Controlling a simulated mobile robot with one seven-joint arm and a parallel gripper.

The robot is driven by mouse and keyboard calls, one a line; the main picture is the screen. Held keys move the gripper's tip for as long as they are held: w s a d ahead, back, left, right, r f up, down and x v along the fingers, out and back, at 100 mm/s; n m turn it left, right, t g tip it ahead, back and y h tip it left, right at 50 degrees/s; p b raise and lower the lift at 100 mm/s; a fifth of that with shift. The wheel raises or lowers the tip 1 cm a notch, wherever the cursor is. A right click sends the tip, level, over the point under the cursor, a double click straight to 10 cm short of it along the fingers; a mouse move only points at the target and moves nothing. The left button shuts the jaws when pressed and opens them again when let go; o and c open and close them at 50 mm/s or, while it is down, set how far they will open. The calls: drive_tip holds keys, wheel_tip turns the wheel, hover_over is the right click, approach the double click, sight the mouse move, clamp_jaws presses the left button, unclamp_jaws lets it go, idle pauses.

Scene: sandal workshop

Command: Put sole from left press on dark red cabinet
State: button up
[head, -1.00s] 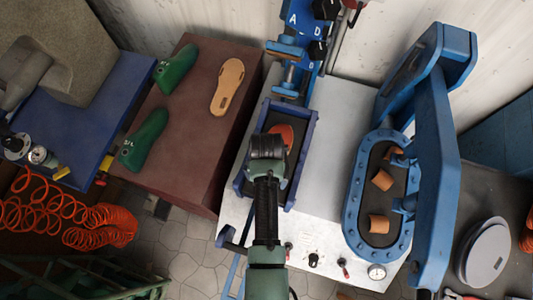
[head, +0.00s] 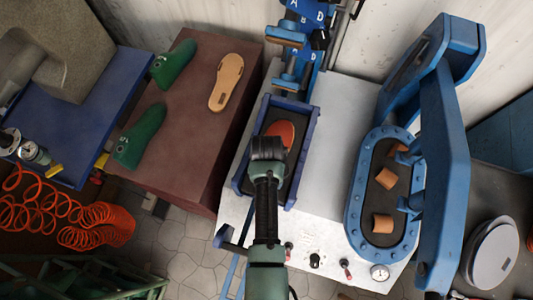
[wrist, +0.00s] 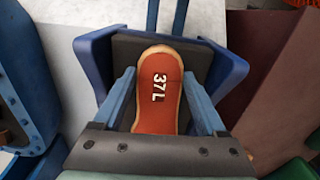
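The sole (head: 284,131) is orange-red and lies in the blue-walled tray of the left press (head: 311,128). In the wrist view the sole (wrist: 160,95) carries the marking "37L" and has a tan edge. My gripper (wrist: 160,76) is open, with one finger on each side of the sole. I cannot tell whether the fingers touch it. In the head view my gripper (head: 267,148) is over the near part of the tray and hides part of the sole. The dark red cabinet (head: 190,135) stands left of the press.
On the cabinet lie two green lasts (head: 140,135) and a tan sole (head: 226,82). Bare top remains on its near right part. A second blue press (head: 355,190) with a tall arm stands at the right. Orange coiled hose (head: 90,225) is at lower left.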

drive_tip(key=c, duration=0.4)
drive_tip(key=shift+r, duration=0.1)
drive_tip(key=shift+w, duration=0.15)
drive_tip(key=shift+w+d+r+p, duration=0.15)
drive_tip(key=shift+w+r+p, duration=0.15)
drive_tip(key=shift+w+r, duration=0.2)
drive_tip(key=shift+w+d+r+p, duration=0.15)
drive_tip(key=shift+w+r+p, duration=0.15)
drive_tip(key=shift+r, duration=0.25)
